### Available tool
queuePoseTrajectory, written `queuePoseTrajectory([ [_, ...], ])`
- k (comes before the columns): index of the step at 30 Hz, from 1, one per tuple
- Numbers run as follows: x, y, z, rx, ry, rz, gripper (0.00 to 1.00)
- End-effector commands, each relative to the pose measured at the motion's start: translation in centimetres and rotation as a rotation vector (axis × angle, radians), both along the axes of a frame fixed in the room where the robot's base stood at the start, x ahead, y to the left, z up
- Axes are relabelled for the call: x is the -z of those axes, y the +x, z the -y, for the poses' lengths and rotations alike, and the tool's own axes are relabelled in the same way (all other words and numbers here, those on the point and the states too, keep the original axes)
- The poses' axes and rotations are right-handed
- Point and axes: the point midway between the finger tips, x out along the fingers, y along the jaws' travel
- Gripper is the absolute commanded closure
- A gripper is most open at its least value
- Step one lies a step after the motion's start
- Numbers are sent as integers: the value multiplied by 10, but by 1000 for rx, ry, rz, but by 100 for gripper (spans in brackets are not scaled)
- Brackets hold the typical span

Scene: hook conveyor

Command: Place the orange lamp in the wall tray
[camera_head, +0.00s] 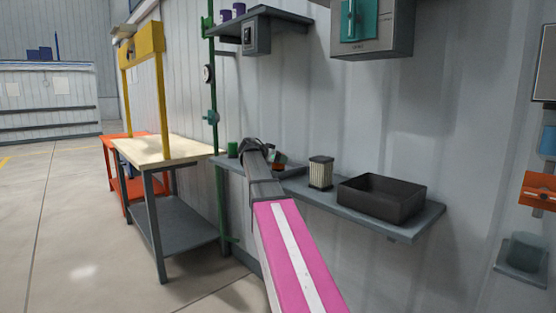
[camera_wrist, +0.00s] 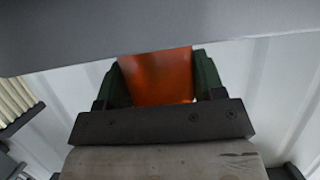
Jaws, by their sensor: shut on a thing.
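An orange thing, which looks like the orange lamp (camera_wrist: 155,76), sits between the dark green fingers of my gripper (camera_wrist: 161,80) in the wrist view. My gripper is shut on it. A grey edge hides its far end. In the head view, a small orange-red patch (camera_head: 280,158) shows beside the end of my arm, over the left part of the wall shelf. A black open tray (camera_head: 383,208) stands on the right part of that shelf, apart from my gripper. Its inside looks empty.
A ribbed pale canister (camera_head: 320,172) stands on the wall shelf (camera_head: 410,230), between my gripper and the black tray. A green cup (camera_head: 233,149) is at the shelf's left. A grey box with a teal front (camera_head: 372,28) hangs above. A workbench (camera_head: 165,150) stands left.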

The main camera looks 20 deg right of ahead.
Motion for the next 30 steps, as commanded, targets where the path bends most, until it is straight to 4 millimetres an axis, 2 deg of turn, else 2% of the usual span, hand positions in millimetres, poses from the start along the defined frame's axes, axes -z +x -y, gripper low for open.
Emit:
queuePoseTrajectory([
  [3, 2, 0, 0, 0, 0, -1, 64],
  [4, 2, 0, 0, 0, 0, 0, 28],
  [6, 2, 0, 0, 0, 0, 0, 12],
  [17, -2, -1, -3, -1, 0, 0, 12],
  [22, -10, -9, -23, -1, 0, 0, 12],
  [30, -31, -26, -70, -2, 0, 1, 12],
])
